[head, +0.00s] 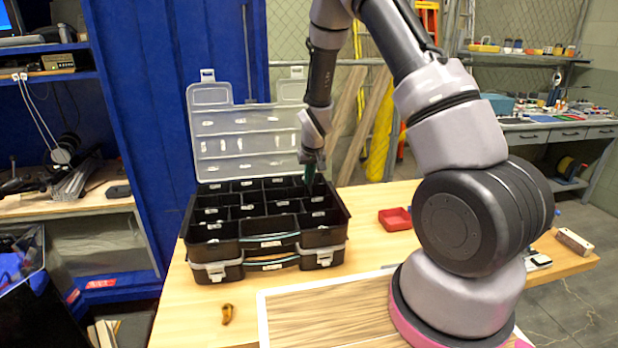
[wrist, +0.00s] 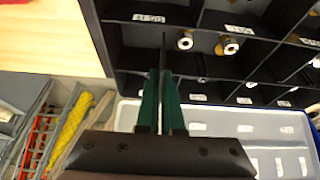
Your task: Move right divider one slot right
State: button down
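The black organizer case (head: 222,248) stands open on the wooden table, its clear lid (head: 240,150) raised at the back. Thin black walls divide its tray into several compartments with white labels. My gripper (head: 309,172) reaches down into the right back part of the tray. In the wrist view my gripper (wrist: 160,85) has its two green fingers close together, with a thin dark divider (wrist: 164,48) between them. The fingers look shut on this divider, seen nearly edge-on. Its lower part is hidden, so I cannot tell whether it sits in a slot.
Brass fittings (wrist: 228,45) lie in a compartment near the fingers. A red tray (head: 395,219) sits right of the case. An orange-brown object (head: 227,314) lies in front. A white-edged wooden board (head: 330,315) lies at the front. Bare table shows right of the case.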

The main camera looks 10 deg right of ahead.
aim_at(309, 187)
jog(key=shift+f, duration=0.2)
jog(key=shift+f, duration=0.35)
jog(key=shift+f, duration=0.2)
jog(key=shift+f, duration=0.5)
jog(key=shift+f, duration=0.35)
dwell(0.3)
jog(key=shift+f, duration=0.4)
jog(key=shift+f, duration=0.45)
jog(key=shift+f, duration=0.25)
jog(key=shift+f, duration=0.2)
dwell(0.5)
